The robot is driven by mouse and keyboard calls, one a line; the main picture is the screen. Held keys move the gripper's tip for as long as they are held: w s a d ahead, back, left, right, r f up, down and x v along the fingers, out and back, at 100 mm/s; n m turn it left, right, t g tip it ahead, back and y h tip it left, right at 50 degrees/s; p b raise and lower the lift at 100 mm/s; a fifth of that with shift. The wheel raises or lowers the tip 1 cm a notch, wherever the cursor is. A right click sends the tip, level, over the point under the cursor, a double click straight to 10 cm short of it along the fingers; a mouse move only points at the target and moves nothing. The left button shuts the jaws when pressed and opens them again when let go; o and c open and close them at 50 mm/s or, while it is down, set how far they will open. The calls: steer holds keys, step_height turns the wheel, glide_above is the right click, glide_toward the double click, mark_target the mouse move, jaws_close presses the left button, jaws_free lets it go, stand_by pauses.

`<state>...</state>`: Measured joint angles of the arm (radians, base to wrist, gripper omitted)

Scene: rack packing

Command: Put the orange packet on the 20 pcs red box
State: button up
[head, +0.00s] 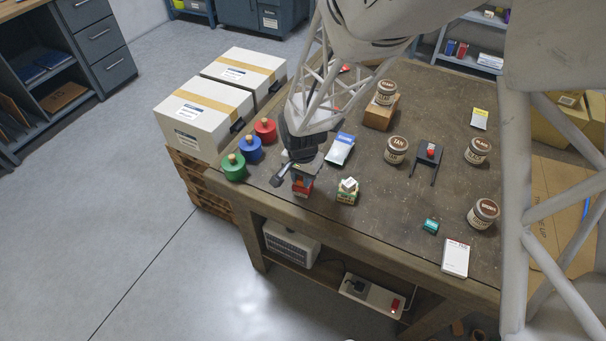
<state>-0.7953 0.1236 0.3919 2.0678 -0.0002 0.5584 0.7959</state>
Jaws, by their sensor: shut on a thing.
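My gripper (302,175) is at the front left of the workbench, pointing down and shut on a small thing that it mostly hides. That thing seems to be the orange packet, of which I cannot make out a clear outline. A small red box (302,189) with pale print stands on the bench right below the fingers. The gripper covers the top of the box. I cannot tell whether the held packet touches the box or is just above it, and the 20 pcs print is too small to read.
A green-and-cream box (347,192) with a white item on top stands close to the right. A blue-white packet (340,149) lies behind. Green (233,168), blue (250,149) and red (265,130) knobbed pieces stand left. A tan jar (396,150) and black stand (428,153) are farther right.

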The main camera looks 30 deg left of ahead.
mark_target(302, 178)
steer(key=o, duration=0.9)
steer(key=shift+r, duration=0.1)
step_height(302, 178, up, 12)
stand_by(0.3)
stand_by(0.5)
